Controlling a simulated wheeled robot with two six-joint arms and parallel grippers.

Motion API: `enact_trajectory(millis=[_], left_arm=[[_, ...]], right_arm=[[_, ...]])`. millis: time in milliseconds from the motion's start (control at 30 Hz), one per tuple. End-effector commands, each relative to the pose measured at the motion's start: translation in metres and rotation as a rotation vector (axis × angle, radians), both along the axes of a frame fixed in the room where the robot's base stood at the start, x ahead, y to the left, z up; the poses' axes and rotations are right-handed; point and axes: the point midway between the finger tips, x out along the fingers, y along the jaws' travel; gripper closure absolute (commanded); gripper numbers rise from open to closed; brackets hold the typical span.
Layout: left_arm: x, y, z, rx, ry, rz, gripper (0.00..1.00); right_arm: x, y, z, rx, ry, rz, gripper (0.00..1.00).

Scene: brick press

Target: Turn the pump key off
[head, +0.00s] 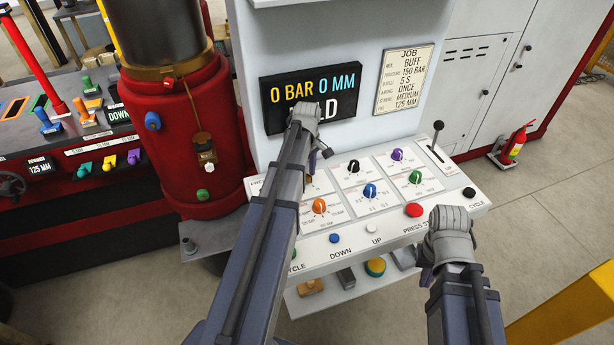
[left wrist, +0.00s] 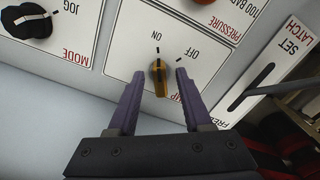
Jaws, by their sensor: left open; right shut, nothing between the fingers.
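The brass pump key (left wrist: 159,78) stands in a white panel field in the left wrist view, which shows the labels upside down. Its long axis lines up with the tick beside ON; the OFF mark lies to the right. My left gripper (left wrist: 158,76) is open, one purple finger on each side of the key, with gaps visible. My right gripper (head: 427,268) is shut and empty before the panel's right front.
An orange knob (head: 319,206) and a black knob (head: 353,166) are near the left gripper. A red stop button (head: 413,210) and a lever (head: 437,132) are to the right. The display (head: 283,92) above reads 0 BAR, 0 MM; my arm partly covers its lower word.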

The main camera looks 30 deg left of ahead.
Motion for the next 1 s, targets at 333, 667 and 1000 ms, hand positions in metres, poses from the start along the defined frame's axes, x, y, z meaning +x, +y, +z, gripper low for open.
enact_trajectory(millis=[333,667,1000], left_arm=[[0.0000,0.0000,0.0008,0.000,0.000,0.000,0.72],[-0.0001,0.0000,0.0008,0.000,0.000,0.000,1.00],[-0.0001,0.0000,0.0008,0.000,0.000,-0.003,1.00]], right_arm=[[0.0000,0.0000,0.0008,0.000,0.000,0.000,1.00],[0.0001,0.0000,0.0008,0.000,0.000,0.000,1.00],[0.0000,0.0000,0.0008,0.000,0.000,0.000,1.00]])
